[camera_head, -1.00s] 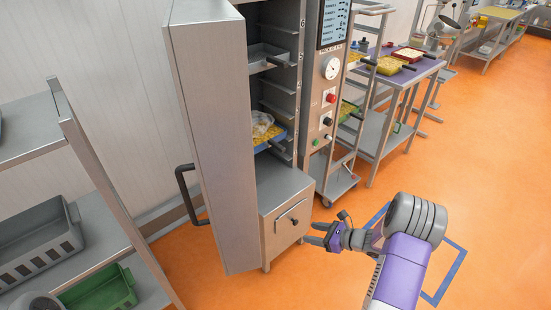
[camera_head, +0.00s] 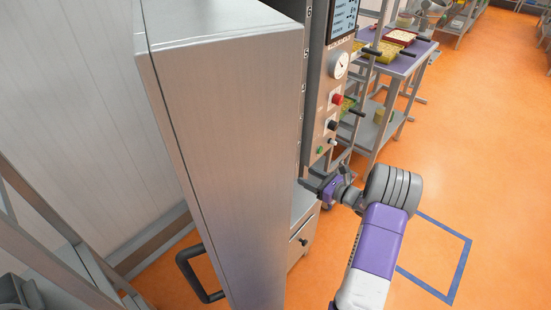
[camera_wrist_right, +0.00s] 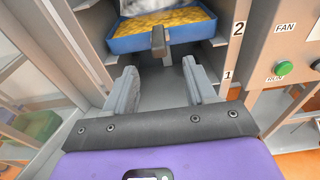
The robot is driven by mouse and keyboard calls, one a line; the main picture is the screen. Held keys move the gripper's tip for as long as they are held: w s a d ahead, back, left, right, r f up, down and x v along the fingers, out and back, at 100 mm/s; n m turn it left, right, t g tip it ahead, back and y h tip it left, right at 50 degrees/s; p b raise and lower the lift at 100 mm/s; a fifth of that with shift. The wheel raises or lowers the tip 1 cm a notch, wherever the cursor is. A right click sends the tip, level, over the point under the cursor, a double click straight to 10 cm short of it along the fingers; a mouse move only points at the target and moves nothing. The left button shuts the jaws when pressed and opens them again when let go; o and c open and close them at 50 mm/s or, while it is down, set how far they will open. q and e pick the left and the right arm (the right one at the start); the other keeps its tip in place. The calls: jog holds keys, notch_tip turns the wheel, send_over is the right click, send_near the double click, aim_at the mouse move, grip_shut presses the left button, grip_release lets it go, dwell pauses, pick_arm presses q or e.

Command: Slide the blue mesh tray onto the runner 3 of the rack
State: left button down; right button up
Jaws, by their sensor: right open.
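The blue tray (camera_wrist_right: 128,44) is inside the rack cabinet in the right wrist view, holding yellow pieces and a whitish translucent item. A dark handle (camera_wrist_right: 158,40) sticks out from its front. The tray is near the number 2 marking; which runner bears it is not clear. My right gripper (camera_wrist_right: 160,72) is open and empty, its fingers apart in front of and below the handle. In the head view my right gripper (camera_head: 312,184) is at the cabinet opening, and the door hides the tray and runner 3. My left gripper is not in view.
The open cabinet door (camera_head: 225,130) fills the middle of the head view. The control panel (camera_head: 328,90) stands right of the opening. A purple-topped table (camera_head: 412,62) with trays is behind on the right. Orange floor is free at right.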

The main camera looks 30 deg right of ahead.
jog(key=b+x, duration=0.2)
jog(key=x, duration=0.9)
jog(key=shift+w+a+f+b, duration=0.15)
jog(key=shift+w+a+b, duration=0.05)
jog(key=shift+w+b, duration=0.1)
jog(key=shift+w+a, duration=0.15)
jog(key=shift+w, duration=0.35)
jog(key=c, duration=0.6)
jog(key=shift+c, duration=0.2)
grip_shut()
jog(key=shift+r, duration=0.25)
